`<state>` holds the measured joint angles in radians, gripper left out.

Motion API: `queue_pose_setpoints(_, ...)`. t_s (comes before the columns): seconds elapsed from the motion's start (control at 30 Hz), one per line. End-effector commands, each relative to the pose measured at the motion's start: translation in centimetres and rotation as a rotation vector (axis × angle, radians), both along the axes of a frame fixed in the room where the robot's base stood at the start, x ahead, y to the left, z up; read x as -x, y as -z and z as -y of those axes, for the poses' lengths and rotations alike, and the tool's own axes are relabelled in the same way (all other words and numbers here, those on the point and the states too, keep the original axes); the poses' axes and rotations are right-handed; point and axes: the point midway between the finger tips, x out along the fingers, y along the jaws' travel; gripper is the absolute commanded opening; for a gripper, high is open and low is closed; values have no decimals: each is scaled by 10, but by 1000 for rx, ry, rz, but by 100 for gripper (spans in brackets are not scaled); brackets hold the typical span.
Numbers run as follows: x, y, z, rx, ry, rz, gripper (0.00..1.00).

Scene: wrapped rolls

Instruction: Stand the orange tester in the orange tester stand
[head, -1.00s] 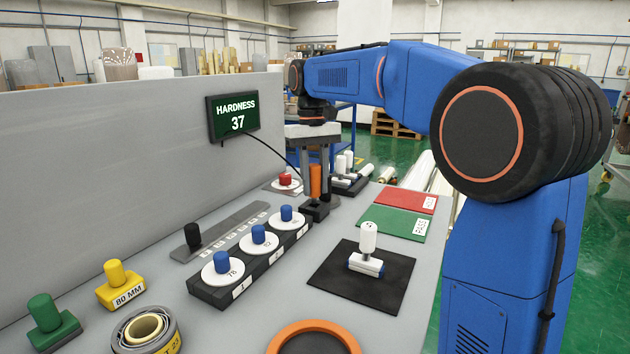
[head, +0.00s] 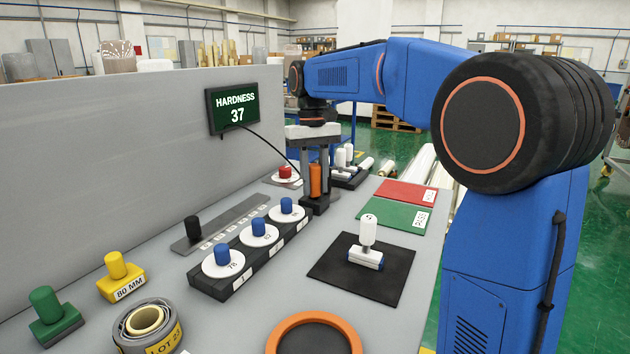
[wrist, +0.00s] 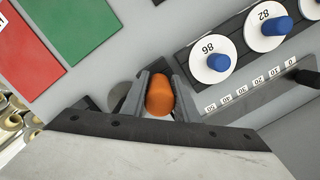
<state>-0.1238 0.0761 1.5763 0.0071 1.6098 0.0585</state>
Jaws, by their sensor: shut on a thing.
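The orange tester (head: 316,180) is upright between the grey fingers of my gripper (head: 315,174). It also shows in the wrist view, with its rounded orange end (wrist: 160,96) between the two fingers (wrist: 160,92), which are shut on it. The black tester stand (head: 322,204) is directly below in the head view. The tester's lower end meets the top of the stand there; I cannot tell how deep it sits. The stand is mostly hidden behind the gripper and tester in the wrist view.
A black rack (head: 240,274) with white discs and blue knobs stands just in front. A grey graduated strip (head: 210,236) lies left of it. Red (head: 405,192) and green (head: 395,215) mats lie to the right. A grey wall (head: 120,175) borders the left side.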

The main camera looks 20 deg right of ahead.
Motion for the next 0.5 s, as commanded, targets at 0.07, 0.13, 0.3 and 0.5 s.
queue_pose_setpoints(0.07, 0, 1, 0, 0, 0, 0, 0)
queue_pose_setpoints(0.13, 0, 3, 0, 0, 0, 0, 0)
queue_pose_setpoints(0.3, 0, 5, 0, 0, 0, 1, 37)
queue_pose_setpoints(0.5, 0, 5, 0, 0, 0, 0, 49)
